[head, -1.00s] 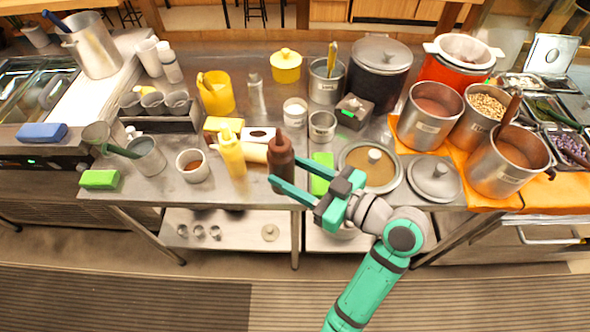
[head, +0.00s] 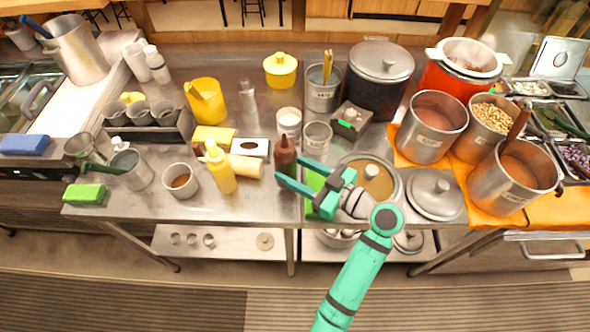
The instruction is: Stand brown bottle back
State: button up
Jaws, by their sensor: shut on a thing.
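The brown bottle (head: 286,158) is upright, with its nozzle up, at the front middle of the steel table (head: 255,203). My gripper (head: 290,172) is shut on the brown bottle, with its green fingers around the lower body. A finger partly hides the bottle's base, so I cannot tell if it touches the table. A yellow bottle (head: 220,170) stands upright to its left, apart from it.
Bare steel lies in front.

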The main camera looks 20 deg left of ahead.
aim_at(294, 177)
jog(key=f, duration=0.3)
jog(key=shift+w+f, duration=0.1)
jog(key=shift+w, duration=0.3)
jog(key=shift+a+f, duration=0.1)
jog(key=shift+f, duration=0.3)
jog(key=shift+s+f, duration=0.1)
jog(key=shift+f, duration=0.1)
jog(key=shift+f, duration=0.55)
jog(key=o, duration=0.7)
jog(key=shift+f, duration=0.1)
jog(key=shift+r, duration=0.2)
jog(key=v, duration=0.4)
jog(key=r+v, duration=0.1)
jog(key=v, duration=0.7)
jog(key=shift+r, duration=0.15)
